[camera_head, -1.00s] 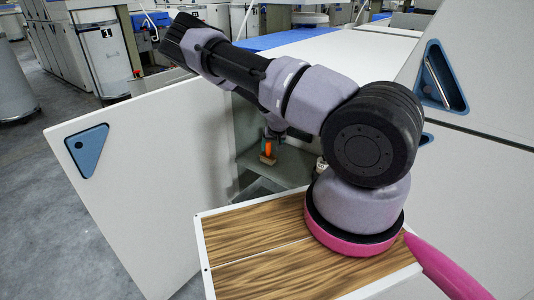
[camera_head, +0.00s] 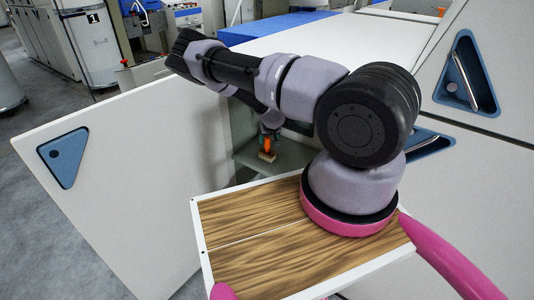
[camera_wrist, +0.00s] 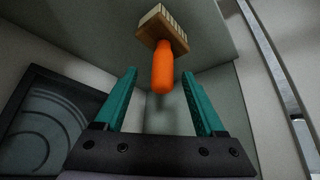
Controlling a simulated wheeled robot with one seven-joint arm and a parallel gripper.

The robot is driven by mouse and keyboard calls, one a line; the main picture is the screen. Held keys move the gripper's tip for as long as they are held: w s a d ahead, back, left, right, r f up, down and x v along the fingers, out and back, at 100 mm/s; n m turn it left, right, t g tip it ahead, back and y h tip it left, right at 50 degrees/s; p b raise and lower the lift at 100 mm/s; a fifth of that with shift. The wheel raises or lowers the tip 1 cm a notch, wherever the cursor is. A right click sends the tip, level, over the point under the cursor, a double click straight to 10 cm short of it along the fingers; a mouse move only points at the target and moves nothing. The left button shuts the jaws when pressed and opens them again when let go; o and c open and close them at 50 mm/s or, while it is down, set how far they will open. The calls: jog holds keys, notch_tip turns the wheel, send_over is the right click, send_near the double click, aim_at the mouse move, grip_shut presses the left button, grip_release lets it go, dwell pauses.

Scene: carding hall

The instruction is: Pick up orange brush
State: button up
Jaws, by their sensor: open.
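The orange brush has an orange handle and a wooden head with pale bristles. In the wrist view the brush (camera_wrist: 163,68) points its handle toward me, with its head farther off at the top. My gripper (camera_wrist: 159,76) is open, with one teal finger on each side of the handle's line. The handle end lies between the fingertips or just beyond them; I cannot tell which. In the head view the brush (camera_head: 267,146) is small, inside the grey recess beyond my base. My gripper (camera_head: 268,132) is right by its handle, partly hidden by my arm.
A white door panel (camera_head: 130,190) with a blue triangular handle recess (camera_head: 63,158) stands open on the left. White machine panels (camera_head: 485,150) close in on the right. A grey shelf (camera_head: 290,157) lies under the brush. Grey floor (camera_head: 45,245) is free at far left.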

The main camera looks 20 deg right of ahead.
aim_at(267, 148)
jog(key=x, duration=0.3)
jog(key=shift+w+a+f, duration=0.15)
jog(key=shift+f, duration=0.15)
grip_shut()
dwell(1.2)
